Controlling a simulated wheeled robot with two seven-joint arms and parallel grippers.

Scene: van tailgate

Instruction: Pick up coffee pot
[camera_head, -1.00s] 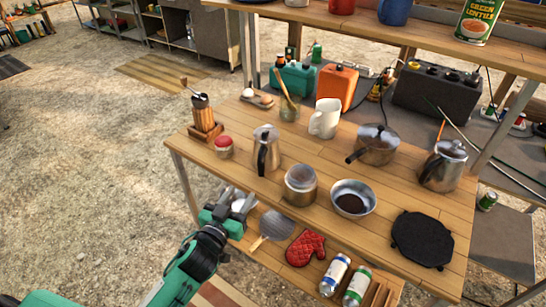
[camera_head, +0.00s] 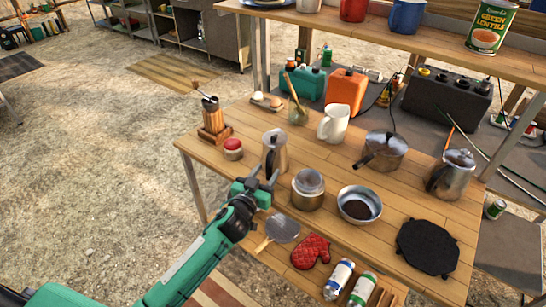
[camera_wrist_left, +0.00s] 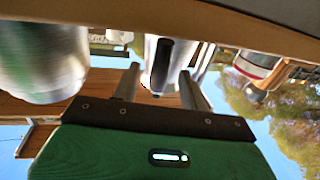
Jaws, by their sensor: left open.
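The coffee pot (camera_head: 279,152) is a tall steel pot with a dark handle, upright on the wooden table (camera_head: 330,160) in the head view. My left gripper (camera_head: 264,175) is open just in front of the pot, on its handle side. In the left wrist view, which looks upside down, the coffee pot (camera_wrist_left: 185,62) with its black handle appears between my two open fingers, beyond the tips. I cannot tell whether any finger touches it. The pot's base is partly hidden by my gripper in the head view. My right gripper is not in view.
A steel canister (camera_head: 307,190) stands close to the right of the gripper, a red-lidded jar (camera_head: 233,149) to its left. A bowl (camera_head: 359,205), a saucepan (camera_head: 386,150) and a kettle (camera_head: 452,172) stand further right.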

